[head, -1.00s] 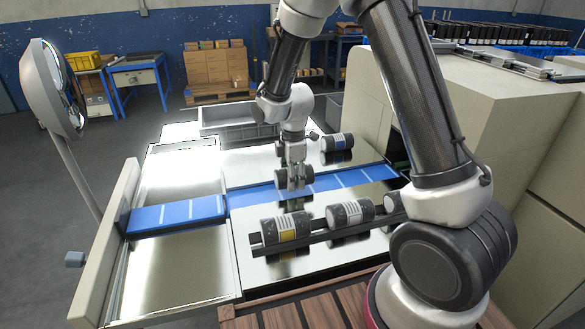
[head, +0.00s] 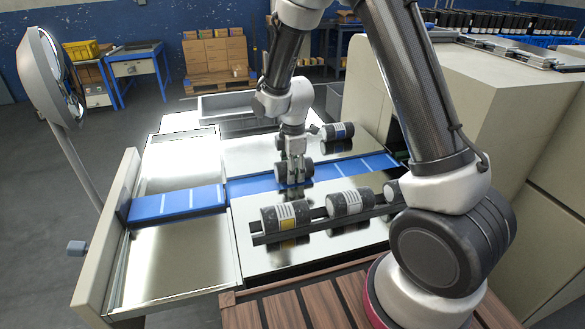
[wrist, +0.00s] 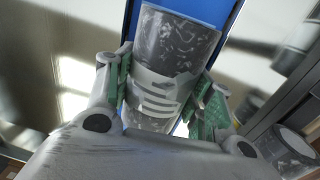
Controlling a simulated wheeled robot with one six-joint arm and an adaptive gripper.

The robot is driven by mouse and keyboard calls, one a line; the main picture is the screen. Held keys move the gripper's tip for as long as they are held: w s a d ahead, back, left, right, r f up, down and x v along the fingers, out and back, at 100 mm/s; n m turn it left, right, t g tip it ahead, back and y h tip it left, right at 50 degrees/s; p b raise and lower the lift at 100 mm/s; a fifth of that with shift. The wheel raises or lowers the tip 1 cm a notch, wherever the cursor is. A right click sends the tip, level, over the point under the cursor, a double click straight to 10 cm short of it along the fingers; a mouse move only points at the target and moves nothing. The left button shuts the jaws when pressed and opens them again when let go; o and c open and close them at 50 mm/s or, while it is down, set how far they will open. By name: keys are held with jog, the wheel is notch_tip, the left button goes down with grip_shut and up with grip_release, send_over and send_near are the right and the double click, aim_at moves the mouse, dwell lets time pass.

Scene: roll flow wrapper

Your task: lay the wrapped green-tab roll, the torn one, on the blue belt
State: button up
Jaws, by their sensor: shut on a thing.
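My gripper (head: 296,180) is shut on a dark roll (head: 307,168) over the blue belt (head: 340,172). In the wrist view the roll (wrist: 172,50) lies between my two fingers with green pads. It has a mottled grey wrap and a pale striped label facing me. A green tab or a tear is not clear on it. Blue belt (wrist: 129,22) shows beside and below the roll. I cannot tell whether the roll touches the belt.
A yellow-tab roll (head: 287,218) and a pale-label roll (head: 347,204) lie on a dark rack in front of the belt, with another partly behind my arm. A blue-label roll (head: 339,132) lies behind the belt. The belt's left stretch (head: 175,204) is clear.

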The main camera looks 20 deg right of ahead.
jog(key=shift+f, duration=0.3)
jog(key=o, duration=1.3)
jog(key=shift+o, duration=0.2)
jog(key=r, duration=1.2)
jog(key=shift+s, duration=0.35)
